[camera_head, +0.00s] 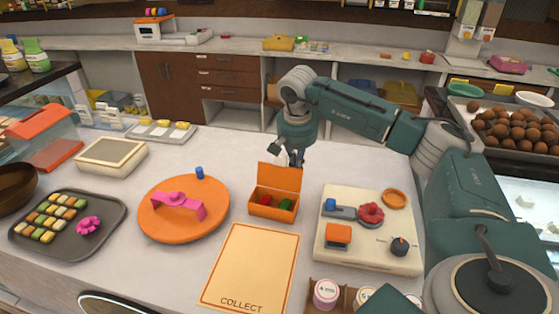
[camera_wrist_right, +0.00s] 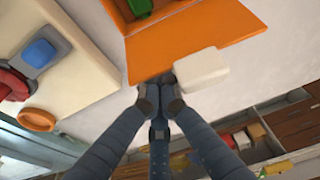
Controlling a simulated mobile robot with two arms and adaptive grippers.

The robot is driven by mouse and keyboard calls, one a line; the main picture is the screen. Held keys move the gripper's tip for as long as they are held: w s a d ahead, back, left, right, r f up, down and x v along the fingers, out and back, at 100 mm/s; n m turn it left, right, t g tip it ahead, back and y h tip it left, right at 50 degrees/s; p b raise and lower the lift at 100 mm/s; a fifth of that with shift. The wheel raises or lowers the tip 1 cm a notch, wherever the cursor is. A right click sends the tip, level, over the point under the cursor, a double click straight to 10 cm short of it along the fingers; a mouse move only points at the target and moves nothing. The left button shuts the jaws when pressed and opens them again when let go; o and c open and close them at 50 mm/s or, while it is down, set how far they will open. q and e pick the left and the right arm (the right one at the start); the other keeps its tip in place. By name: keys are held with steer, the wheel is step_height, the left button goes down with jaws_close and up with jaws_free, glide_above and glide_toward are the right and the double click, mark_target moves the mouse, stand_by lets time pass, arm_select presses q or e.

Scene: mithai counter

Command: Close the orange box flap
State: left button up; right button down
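The orange box (camera_head: 272,213) stands on the counter in the middle of the head view, with red and green pieces inside. Its orange flap (camera_head: 280,177) stands up along the back edge, so the box is open. In the right wrist view the flap (camera_wrist_right: 180,48) shows close in front of the fingers. My right gripper (camera_head: 291,160) is just behind the flap's top edge, pointing down. Its fingertips (camera_wrist_right: 160,95) are together with nothing visible between them. Contact with the flap cannot be told. My left gripper is not in view.
A white block (camera_wrist_right: 201,69) lies beside the fingertips, behind the flap. An orange round board (camera_head: 185,222) is left of the box. A cream board (camera_head: 369,250) with small parts is to the right. A COLLECT mat (camera_head: 250,265) lies in front.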

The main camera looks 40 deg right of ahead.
mark_target(293, 180)
steer(key=shift+s+a, duration=0.65)
steer(key=shift+a, duration=0.35)
steer(key=shift+s+a, duration=0.55)
steer(key=shift+a, duration=0.25)
arm_select(q)
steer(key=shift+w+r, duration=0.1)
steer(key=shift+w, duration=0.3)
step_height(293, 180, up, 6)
steer(key=p, duration=0.6)
arm_select(e)
steer(key=w+d+v, duration=0.1)
steer(key=v, duration=0.6)
steer(key=shift+r, duration=0.6)
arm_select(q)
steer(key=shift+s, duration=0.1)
